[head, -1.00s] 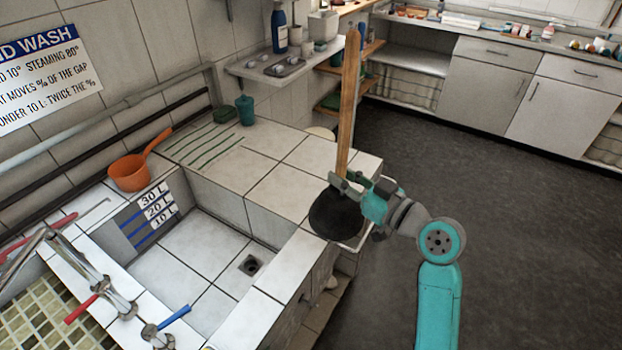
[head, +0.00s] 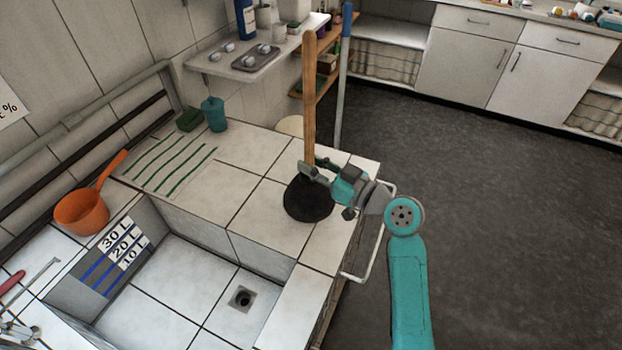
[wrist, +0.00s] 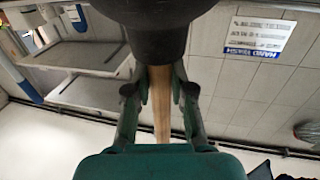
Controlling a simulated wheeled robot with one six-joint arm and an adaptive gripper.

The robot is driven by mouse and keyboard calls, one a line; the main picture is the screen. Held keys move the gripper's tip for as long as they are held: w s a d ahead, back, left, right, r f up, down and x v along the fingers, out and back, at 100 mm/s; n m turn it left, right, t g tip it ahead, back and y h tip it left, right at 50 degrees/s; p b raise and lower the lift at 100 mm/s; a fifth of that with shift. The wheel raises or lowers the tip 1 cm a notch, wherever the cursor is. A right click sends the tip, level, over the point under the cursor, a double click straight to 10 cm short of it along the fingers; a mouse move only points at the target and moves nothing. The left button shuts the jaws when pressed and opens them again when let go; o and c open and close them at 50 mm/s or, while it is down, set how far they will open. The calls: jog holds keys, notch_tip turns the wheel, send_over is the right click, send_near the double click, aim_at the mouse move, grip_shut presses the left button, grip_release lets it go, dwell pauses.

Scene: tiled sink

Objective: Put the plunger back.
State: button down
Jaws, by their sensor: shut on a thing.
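The plunger has a long wooden handle (head: 309,95) and a black rubber cup (head: 308,203). It is upright, cup down, over the tiled ledge (head: 262,204) beside the sink. I cannot tell whether the cup touches the tiles. My gripper (head: 314,170) is shut on the handle just above the cup. In the wrist view the fingers (wrist: 160,90) close around the handle (wrist: 161,110), and the black cup (wrist: 155,22) fills the top middle. The lower handle is partly hidden by the fingers.
The sink basin with a drain (head: 242,298) lies left of the plunger. An orange dipper (head: 82,211), a teal cup (head: 214,114) and a green sponge (head: 190,120) stand along the wall. A blue-topped pole (head: 343,85) stands behind the plunger. A white rail (head: 374,250) edges the ledge.

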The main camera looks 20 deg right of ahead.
aim_at(317, 182)
jog(key=shift+f, duration=2.3)
jog(key=c, duration=1)
grip_release()
jog(key=shift+r, duration=0.25)
jog(key=v, duration=1.2)
jog(key=shift+s, duration=0.1)
jog(key=shift+f, duration=0.1)
